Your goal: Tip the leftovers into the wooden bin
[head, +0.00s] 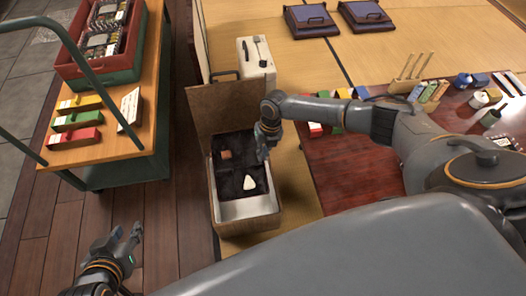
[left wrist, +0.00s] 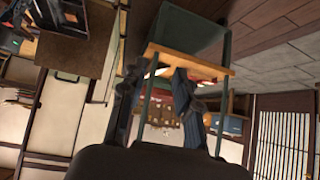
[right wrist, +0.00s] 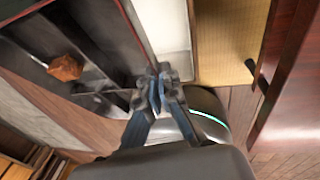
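The wooden bin (head: 248,226) stands on the floor at centre in the head view, its lid (head: 228,105) raised at the far side. A black divided lunch box (head: 228,176) shows over its light interior. A brown piece of food (head: 225,155) and a white piece (head: 249,183) lie in the box. The brown piece also shows in the right wrist view (right wrist: 65,67). My right gripper (head: 263,150) has its fingertips together at the box's edge and looks shut on it. Whether the box rests on the bin is unclear. My left gripper (head: 127,238) is open and empty, left of the bin.
A trolley (head: 150,95) with a red crate and coloured boxes stands at left. A white case (head: 257,60) is behind the bin. Wooden floor is clear between trolley and bin.

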